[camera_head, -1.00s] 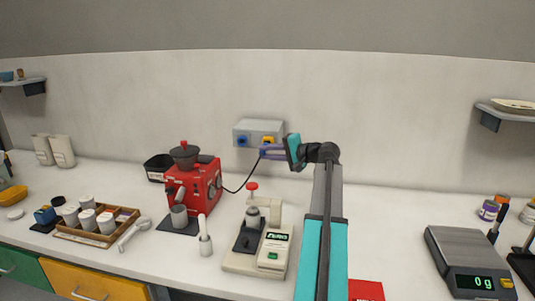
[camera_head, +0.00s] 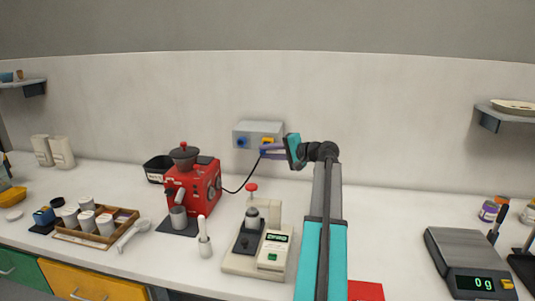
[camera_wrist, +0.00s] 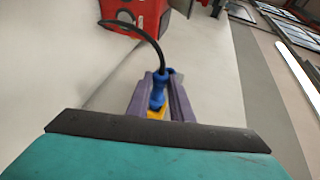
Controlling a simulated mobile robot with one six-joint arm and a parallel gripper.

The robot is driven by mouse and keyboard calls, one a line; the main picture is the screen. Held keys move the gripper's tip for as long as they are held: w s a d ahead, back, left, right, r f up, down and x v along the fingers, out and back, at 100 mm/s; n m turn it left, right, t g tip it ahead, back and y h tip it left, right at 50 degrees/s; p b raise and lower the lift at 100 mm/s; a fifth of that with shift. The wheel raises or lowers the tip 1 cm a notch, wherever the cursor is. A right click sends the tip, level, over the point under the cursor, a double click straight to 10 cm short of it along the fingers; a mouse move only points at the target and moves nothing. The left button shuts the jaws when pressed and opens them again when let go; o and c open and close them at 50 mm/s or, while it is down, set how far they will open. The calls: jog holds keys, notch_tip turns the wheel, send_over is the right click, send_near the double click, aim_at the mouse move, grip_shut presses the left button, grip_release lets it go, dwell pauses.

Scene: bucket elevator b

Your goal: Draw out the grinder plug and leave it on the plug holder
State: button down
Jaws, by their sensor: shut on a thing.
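The grinder (camera_head: 193,187) is a red machine on the counter, left of centre. Its black cord runs right and up to the blue grinder plug (camera_wrist: 158,92). My gripper (camera_head: 264,152) is shut on this plug just below the yellow part (camera_head: 268,140) of the grey wall box (camera_head: 258,129). In the wrist view the plug sits between the two purple fingers (camera_wrist: 160,100), with yellow showing beyond it. I cannot tell whether the plug is still seated. A blue round fitting (camera_head: 242,141) is on the left of the box. I cannot identify the plug holder for sure.
Below the arm stands a cream device (camera_head: 257,245) with a red knob. A white cup with a tool (camera_head: 204,242) and a wooden tray of jars (camera_head: 100,238) are to the left. A scale (camera_head: 470,262) is at right. The counter right of the arm is mostly clear.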

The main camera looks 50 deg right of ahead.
jog(key=shift+w+d, duration=0.5)
jog(key=shift+d, duration=0.3)
dwell(0.4)
jog(key=c, duration=1.5)
grip_release()
jog(key=shift+s, duration=0.1)
jog(key=b+v, duration=0.3)
jog(key=v, duration=1)
jog(key=shift+s, duration=0.3)
